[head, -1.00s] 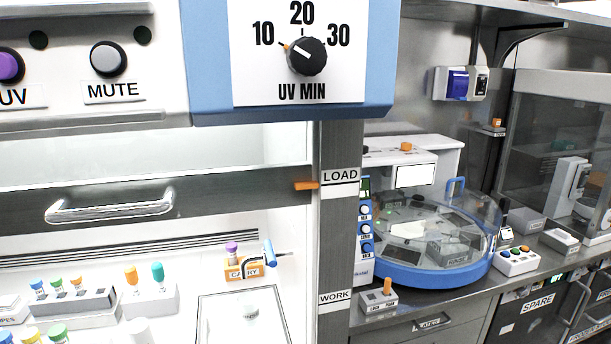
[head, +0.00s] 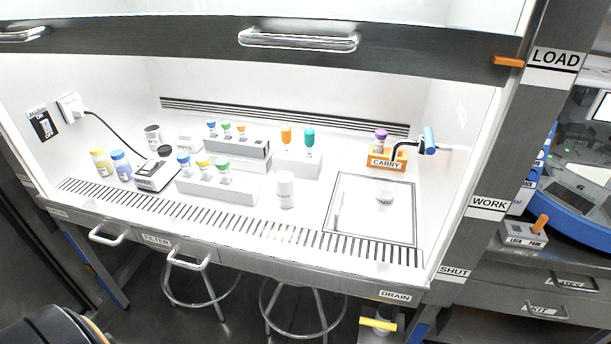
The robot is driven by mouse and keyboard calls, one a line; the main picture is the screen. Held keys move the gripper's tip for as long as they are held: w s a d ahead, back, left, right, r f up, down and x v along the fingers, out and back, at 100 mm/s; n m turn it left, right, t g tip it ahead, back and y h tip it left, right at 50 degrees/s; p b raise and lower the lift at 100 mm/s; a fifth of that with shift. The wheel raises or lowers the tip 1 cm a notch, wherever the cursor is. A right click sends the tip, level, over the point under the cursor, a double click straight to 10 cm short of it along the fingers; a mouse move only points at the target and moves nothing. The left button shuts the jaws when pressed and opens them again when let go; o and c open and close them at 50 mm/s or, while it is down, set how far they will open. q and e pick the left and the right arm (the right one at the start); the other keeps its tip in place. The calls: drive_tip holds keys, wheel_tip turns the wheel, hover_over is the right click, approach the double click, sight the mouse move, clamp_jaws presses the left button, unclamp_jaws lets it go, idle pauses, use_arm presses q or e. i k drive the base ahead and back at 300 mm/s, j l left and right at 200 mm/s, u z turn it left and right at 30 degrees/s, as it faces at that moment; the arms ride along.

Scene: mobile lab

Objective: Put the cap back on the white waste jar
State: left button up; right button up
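Inside the cabinet, a white cylindrical jar (head: 286,190) stands upright near the front vent slots. Its top looks white, but I cannot tell whether a cap is on it. A second small whitish jar (head: 385,194) with faint lettering stands on the framed square panel (head: 345,214) at the right. I cannot read either label, so I cannot tell which is the waste jar. No loose white cap can be made out; a small dark round thing (head: 165,151) lies by the black cord. Neither of my grippers is in view.
The glass sash with its handle (head: 298,40) is raised above the work surface. Racks of coloured-cap tubes (head: 216,191) stand in the middle, with an orange CARRY holder (head: 386,160) at the right. Yellow and blue bottles (head: 101,162) stand left. Stools (head: 200,290) are below.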

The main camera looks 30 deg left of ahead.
sight(284, 179)
drive_tip(key=u, duration=1.95)
drive_tip(key=i+j, duration=1)
drive_tip(key=i, duration=0.25)
drive_tip(key=z, duration=1.2)
